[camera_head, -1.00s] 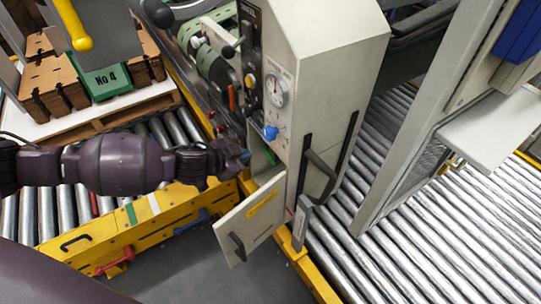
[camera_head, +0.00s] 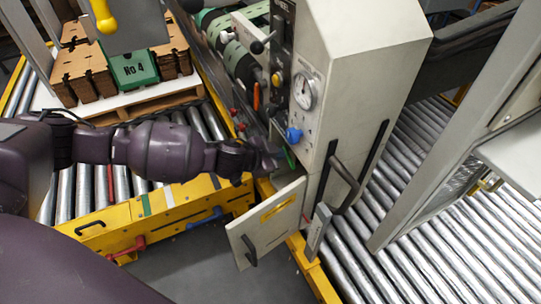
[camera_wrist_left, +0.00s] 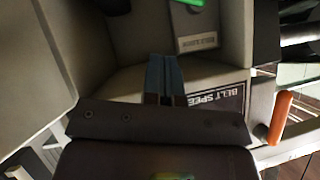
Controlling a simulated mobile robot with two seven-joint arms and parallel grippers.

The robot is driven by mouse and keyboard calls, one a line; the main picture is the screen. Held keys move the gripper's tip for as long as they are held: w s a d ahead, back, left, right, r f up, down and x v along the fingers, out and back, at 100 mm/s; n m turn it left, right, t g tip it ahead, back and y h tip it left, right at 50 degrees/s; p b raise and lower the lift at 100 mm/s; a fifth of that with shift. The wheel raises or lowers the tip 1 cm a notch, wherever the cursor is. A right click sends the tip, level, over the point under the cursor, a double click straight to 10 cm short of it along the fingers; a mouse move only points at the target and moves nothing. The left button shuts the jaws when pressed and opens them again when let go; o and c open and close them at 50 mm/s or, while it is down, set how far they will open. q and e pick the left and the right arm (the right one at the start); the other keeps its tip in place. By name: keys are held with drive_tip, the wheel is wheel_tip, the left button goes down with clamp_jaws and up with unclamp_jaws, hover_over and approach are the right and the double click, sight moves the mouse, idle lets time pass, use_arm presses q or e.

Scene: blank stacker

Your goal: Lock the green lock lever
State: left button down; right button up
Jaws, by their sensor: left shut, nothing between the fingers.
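The green lock lever (camera_head: 290,158) sits inside the open lower compartment of the beige machine. In the head view only a green strip of it shows. In the left wrist view a bright green piece (camera_wrist_left: 193,3), likely the lever, is at the top edge above a grey labelled plate, mostly cut off. My left gripper (camera_head: 277,160) is at the compartment opening, just left of the green strip. In its wrist view the bluish fingers (camera_wrist_left: 163,62) are together and empty, pointing into the compartment below the green piece, apart from it in the picture. My right gripper is not in view.
The compartment door (camera_head: 265,222) hangs open below the gripper. A blue knob (camera_head: 293,134) and an orange handle (camera_head: 256,97) are on the machine; an orange handle (camera_wrist_left: 280,118) also shows in the wrist view. Yellow conveyor rails (camera_head: 170,207) run beneath my arm.

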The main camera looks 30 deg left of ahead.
use_arm(q)
drive_tip(key=w+f+b, duration=0.3)
drive_tip(key=w+f, duration=0.1)
drive_tip(key=f, duration=0.1)
drive_tip(key=shift+w+d+f, duration=0.3)
drive_tip(key=shift+d+f, duration=0.1)
drive_tip(key=shift+d, duration=0.05)
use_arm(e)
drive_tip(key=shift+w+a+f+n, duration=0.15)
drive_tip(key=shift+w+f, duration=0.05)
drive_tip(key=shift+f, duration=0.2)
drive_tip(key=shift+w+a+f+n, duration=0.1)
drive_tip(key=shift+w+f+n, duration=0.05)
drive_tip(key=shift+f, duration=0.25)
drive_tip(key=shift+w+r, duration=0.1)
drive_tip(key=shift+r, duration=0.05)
use_arm(q)
drive_tip(key=shift+p, duration=0.3)
